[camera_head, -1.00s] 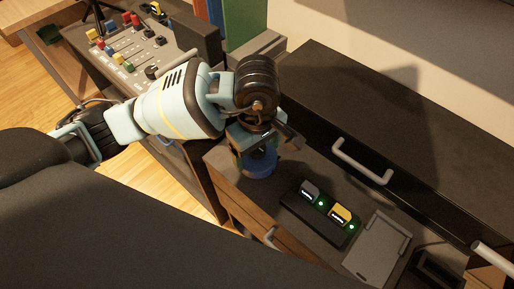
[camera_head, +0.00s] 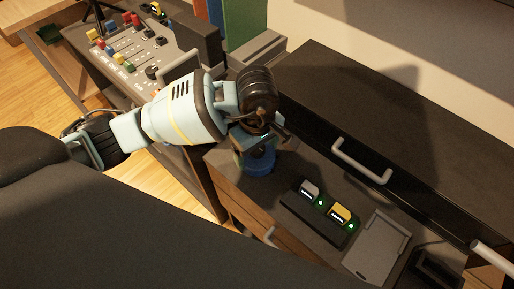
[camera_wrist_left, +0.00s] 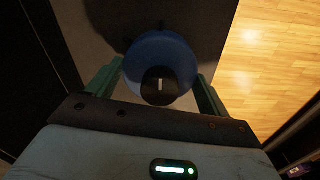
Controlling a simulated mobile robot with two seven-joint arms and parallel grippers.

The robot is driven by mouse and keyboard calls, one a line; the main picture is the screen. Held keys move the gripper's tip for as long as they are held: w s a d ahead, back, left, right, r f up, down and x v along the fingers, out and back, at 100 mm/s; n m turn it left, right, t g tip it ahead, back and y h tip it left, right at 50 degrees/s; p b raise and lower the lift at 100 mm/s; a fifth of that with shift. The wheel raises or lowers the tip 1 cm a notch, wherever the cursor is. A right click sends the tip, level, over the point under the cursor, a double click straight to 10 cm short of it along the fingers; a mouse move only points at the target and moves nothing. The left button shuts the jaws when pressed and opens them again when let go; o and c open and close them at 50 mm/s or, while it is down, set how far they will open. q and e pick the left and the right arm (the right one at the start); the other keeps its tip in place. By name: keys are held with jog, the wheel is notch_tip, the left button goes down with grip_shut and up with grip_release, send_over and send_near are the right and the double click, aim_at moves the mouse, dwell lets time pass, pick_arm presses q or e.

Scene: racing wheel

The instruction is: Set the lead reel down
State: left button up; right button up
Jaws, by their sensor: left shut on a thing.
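The lead reel is a round blue spool (camera_head: 258,163) low at the left end of the dark cabinet top. My left gripper (camera_head: 258,145) points down over it and is shut on it, covering its upper part. In the left wrist view, the blue reel (camera_wrist_left: 160,50) sits between the two greenish fingers, with a dark round hub facing the camera. Its underside is hidden, so I cannot tell whether it touches the surface. My right gripper is not in view.
The cabinet top (camera_head: 222,160) has its edge close to the reel, with floor beyond. A black charger with grey and yellow battery packs (camera_head: 318,214) stands to the right, then a grey tray (camera_head: 378,245). A black drawer unit (camera_head: 390,130) rises behind. A mixer panel (camera_head: 130,50) is at upper left.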

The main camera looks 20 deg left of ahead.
pick_arm(q)
jog(key=shift+f, duration=0.15)
jog(key=o, duration=1.3)
jog(key=shift+o, duration=0.2)
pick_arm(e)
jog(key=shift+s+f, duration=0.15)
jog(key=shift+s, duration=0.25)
pick_arm(q)
jog(key=shift+r, duration=0.35)
notch_tip(320, 180, up, 12)
jog(key=shift+f, duration=0.15)
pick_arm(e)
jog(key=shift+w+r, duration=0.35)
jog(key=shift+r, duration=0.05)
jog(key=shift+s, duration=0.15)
